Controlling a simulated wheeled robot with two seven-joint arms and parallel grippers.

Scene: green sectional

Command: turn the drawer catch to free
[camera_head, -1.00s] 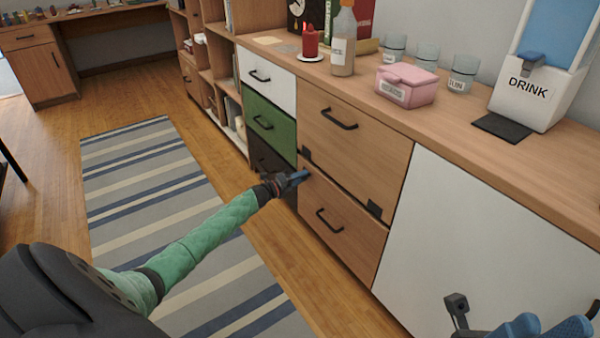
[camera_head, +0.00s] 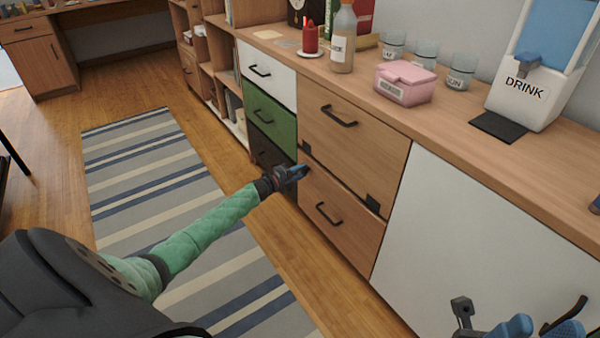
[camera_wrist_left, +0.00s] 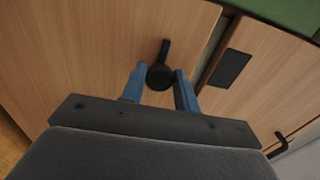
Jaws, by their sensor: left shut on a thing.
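The drawer catch (camera_wrist_left: 160,75) is a black round knob with a short lever, on the wooden front beside the gap between two drawers. In the left wrist view its lever points up, roughly along the gap. My left gripper (camera_wrist_left: 160,82) has its blue fingers on either side of the knob and is shut on it. In the head view the left gripper (camera_head: 304,171) is at the upper left corner of the lower wooden drawer (camera_head: 350,232) and hides the catch. My right gripper (camera_head: 540,330) is at the bottom right edge, partly cut off, fingers apart and empty.
The upper wooden drawer (camera_head: 340,150) is above the gap, with a dark plate (camera_head: 373,203) near its lower right corner. White, green (camera_head: 268,118) and dark drawers are to the left. A white door (camera_head: 440,220) is to the right. The striped rug is clear.

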